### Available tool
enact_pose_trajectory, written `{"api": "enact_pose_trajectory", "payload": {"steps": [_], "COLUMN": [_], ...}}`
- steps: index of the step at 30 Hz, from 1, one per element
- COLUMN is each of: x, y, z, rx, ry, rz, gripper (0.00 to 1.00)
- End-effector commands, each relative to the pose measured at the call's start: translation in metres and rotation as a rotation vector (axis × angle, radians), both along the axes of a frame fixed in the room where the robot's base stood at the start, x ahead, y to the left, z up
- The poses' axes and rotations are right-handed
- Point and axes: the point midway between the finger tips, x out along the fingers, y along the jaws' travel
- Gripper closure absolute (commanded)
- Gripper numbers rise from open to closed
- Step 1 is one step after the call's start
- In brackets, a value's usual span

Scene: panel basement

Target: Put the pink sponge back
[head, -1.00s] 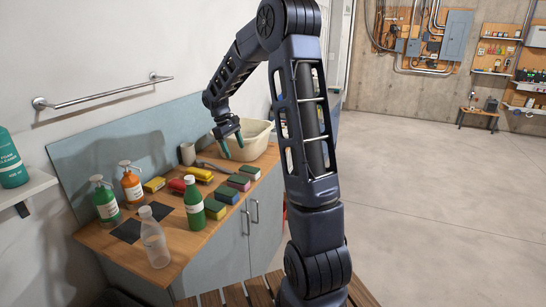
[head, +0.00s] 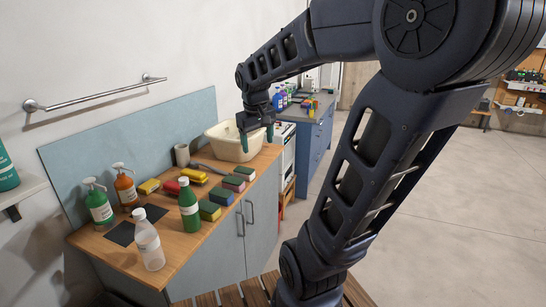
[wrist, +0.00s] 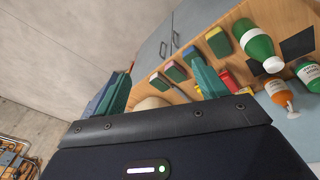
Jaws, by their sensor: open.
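My gripper (head: 257,138) is open and empty, fingers pointing down, at the right side of the cream tub (head: 228,147), above the counter's far right end. In the wrist view my gripper's two green fingers (wrist: 160,90) stand wide apart.
The wooden counter (head: 183,242) also holds yellow, red and blue sponges, a green bottle (head: 189,206), a clear bottle (head: 149,243), two pump bottles and a grey cup (head: 182,155). A blue cabinet (head: 316,135) with bottles stands beyond. Open floor lies right.

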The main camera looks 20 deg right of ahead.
Motion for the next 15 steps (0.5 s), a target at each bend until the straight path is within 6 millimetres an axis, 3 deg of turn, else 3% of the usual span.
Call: {"api": "enact_pose_trajectory", "payload": {"steps": [3,9,15], "x": [-0.030,-0.072,-0.095], "y": [-0.004,-0.008,-0.009], "z": [0.001,-0.004,-0.010], "rx": [0.035,0.097,0.142], "ry": [-0.058,-0.144,-0.197], "rz": [-0.047,-0.118,-0.161], "gripper": [0.28,0.28,0.28]}}
